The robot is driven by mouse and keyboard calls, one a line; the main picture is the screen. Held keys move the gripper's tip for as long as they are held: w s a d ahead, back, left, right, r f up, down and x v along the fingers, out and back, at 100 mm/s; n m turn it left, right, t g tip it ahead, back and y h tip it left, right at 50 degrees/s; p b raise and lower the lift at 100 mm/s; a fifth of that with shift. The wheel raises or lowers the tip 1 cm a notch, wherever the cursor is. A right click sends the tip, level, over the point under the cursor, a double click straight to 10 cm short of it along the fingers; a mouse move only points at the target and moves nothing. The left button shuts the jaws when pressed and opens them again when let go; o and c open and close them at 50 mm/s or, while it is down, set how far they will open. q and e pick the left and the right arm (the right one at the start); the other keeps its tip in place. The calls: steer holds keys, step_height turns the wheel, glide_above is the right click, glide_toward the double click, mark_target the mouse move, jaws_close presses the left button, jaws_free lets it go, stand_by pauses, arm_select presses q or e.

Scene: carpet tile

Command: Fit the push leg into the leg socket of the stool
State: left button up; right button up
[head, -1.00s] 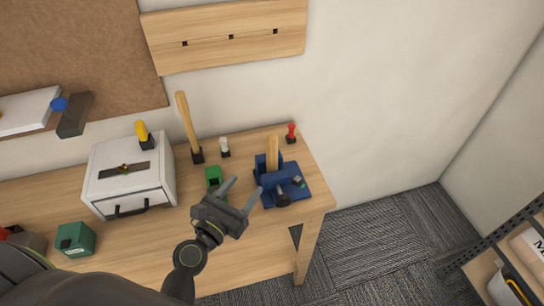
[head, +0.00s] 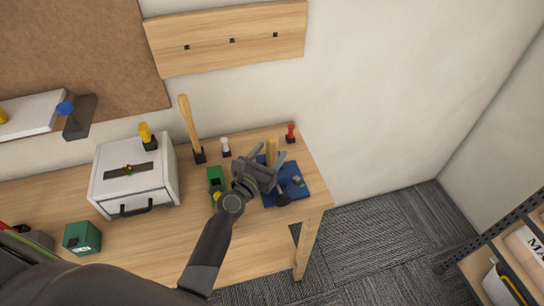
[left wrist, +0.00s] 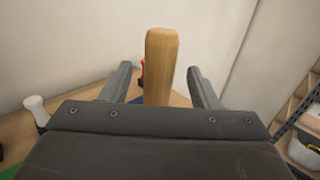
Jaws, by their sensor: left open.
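A light wooden peg, which looks like the push leg (head: 272,148), stands upright at the blue fixture (head: 293,184) on the right part of the bench. My left gripper (head: 262,157) is open above the fixture, close to the peg. In the left wrist view, the peg (left wrist: 162,60) rises between the two open fingers, with a gap on each side. Its lower end is hidden behind the gripper body. I cannot make out a stool or leg socket for certain; my gripper covers much of the fixture. My right gripper is not in view.
A tall wooden handle (head: 189,125), a white-topped piece (head: 225,147) and a red one (head: 291,133) stand behind. A green block (head: 215,178) is just left of the gripper. A white drawer box (head: 132,185) stands farther left. The bench's right edge is near the fixture.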

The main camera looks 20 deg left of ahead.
arm_select(q)
steer(key=w, duration=0.4)
steer(key=shift+d, duration=0.3)
steer(key=shift+s, duration=0.1)
steer(key=shift+c, duration=0.4)
steer(key=c, duration=0.9)
steer(key=shift+c, duration=0.5)
steer(key=shift+r, duration=0.15)
